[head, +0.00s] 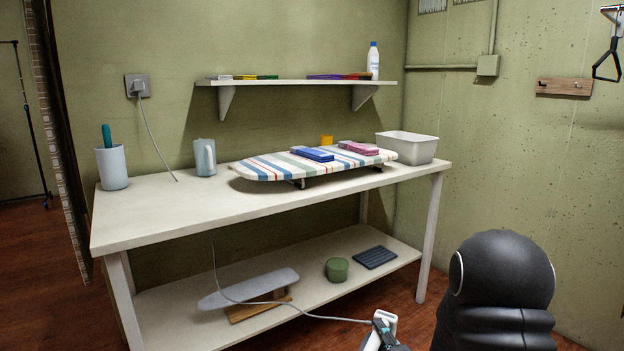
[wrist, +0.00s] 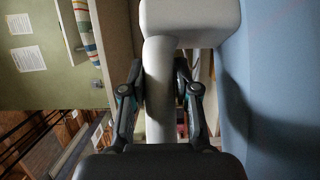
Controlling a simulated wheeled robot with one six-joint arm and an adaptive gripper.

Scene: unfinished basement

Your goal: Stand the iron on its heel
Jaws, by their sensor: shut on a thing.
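The iron is held at the bottom edge of the head view, where a pale part of it (head: 386,321) shows beside my gripper (head: 383,338). Its grey cord runs from the wall socket, behind the bench and out to it. In the wrist view my gripper (wrist: 160,88) is shut on a pale grey bar, the iron's handle (wrist: 159,115). A wide pale part (wrist: 190,20) joins it at the top. The iron's soleplate and heel cannot be made out.
The bench top (head: 150,212) is bare at the front left. A grey tub (head: 410,150), a jug (head: 205,158) and a cup (head: 112,168) stand on it. A small sleeve board (head: 250,287), green pot (head: 337,269) and dark mat (head: 375,257) are on the lower shelf.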

